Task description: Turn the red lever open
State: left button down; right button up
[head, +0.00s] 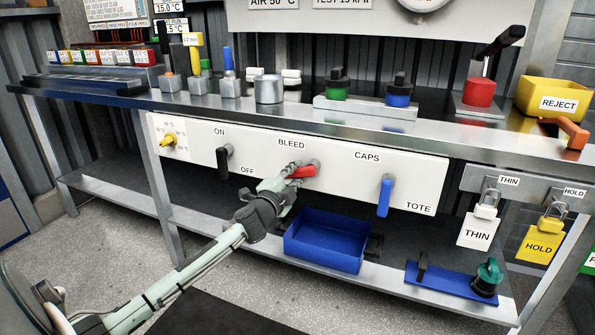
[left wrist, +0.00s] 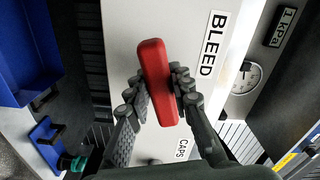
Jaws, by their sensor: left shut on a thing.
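The red lever (head: 303,172) sits on the white front panel (head: 335,185) under the BLEED label, its handle close to level in the head view. It also shows in the left wrist view (left wrist: 154,72), running between the fingers. My left gripper (head: 292,176) is at the lever, with its fingers closed on both sides of the red handle (left wrist: 158,92). The fingers hide part of the handle in the head view. My right gripper is not in view.
A black lever (head: 223,160) under ON/OFF is to the left and a blue lever (head: 384,197) under CAPS to the right. A blue bin (head: 322,243) stands on the lower shelf below my gripper. The steel counter (head: 300,118) edge runs above the panel.

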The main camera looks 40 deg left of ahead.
pick_arm(q)
jog(key=shift+a+r+m+p, duration=0.1)
jog(key=shift+r+m+p, duration=0.3)
jog(key=shift+m, duration=0.5)
jog(key=shift+r+m+p, duration=0.2)
jog(key=shift+m+p, duration=0.25)
jog(key=shift+m, duration=0.45)
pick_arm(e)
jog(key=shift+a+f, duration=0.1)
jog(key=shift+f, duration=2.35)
pick_arm(q)
jog(key=c, duration=1.3)
grip_release()
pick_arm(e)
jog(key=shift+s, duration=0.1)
pick_arm(q)
jog(key=shift+s, duration=0.1)
jog(key=v, duration=1.2)
